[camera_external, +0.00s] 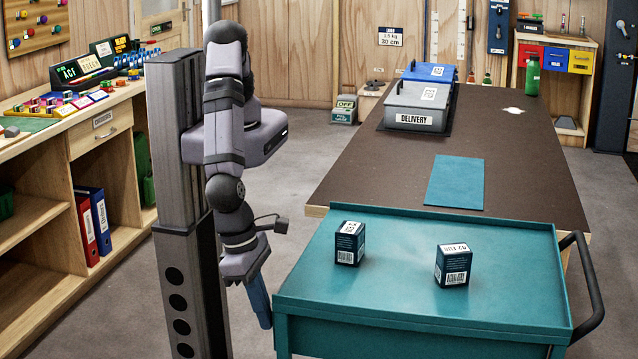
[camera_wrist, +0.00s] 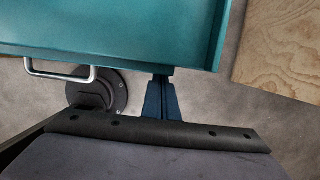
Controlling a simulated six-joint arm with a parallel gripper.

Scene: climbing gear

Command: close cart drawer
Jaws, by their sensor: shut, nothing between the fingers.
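The teal cart (camera_external: 420,315) stands at the lower right of the external view, with a raised rim around its top. My gripper (camera_external: 264,312) hangs down beside the cart's near left corner, its blue fingers pointing down. In the wrist view my fingers (camera_wrist: 160,95) are together and empty, with their tips at or very near the edge of a teal surface (camera_wrist: 120,32). A silver bar handle (camera_wrist: 60,76) sticks out from that edge, left of my fingers. The drawer is not clearly visible in the external view. I cannot tell how far out it is, or whether my fingers touch it.
Two dark boxes, a left one (camera_external: 349,243) and a right one (camera_external: 453,265), stand on the cart top. A black push handle (camera_external: 590,290) is at its right. A long brown table (camera_external: 500,150) with a teal mat (camera_external: 455,184) lies behind.

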